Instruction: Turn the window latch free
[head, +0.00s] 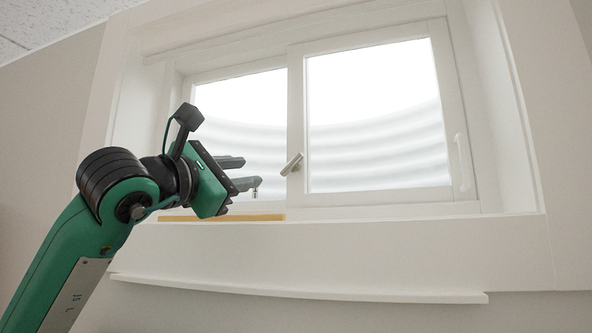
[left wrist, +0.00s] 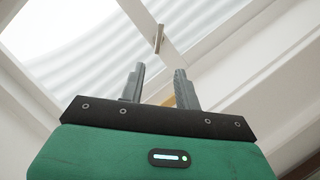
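The window latch (head: 292,164) is a small pale metal handle on the middle stile between the two window panes, and it sits tilted in the head view. In the left wrist view the latch (left wrist: 159,39) shows beyond the fingertips. My left gripper (head: 252,172) is to the left of the latch, apart from it, with its two grey fingers pointing towards it. In the left wrist view the fingers (left wrist: 160,70) are spread with nothing between them. My right gripper is not in view.
A white window frame (head: 375,199) holds two panes. A white pull handle (head: 460,160) is on the right sash. A yellow strip (head: 220,217) lies on the sill below my left gripper. A white ledge (head: 300,291) runs below the sill. The space right of the latch is clear.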

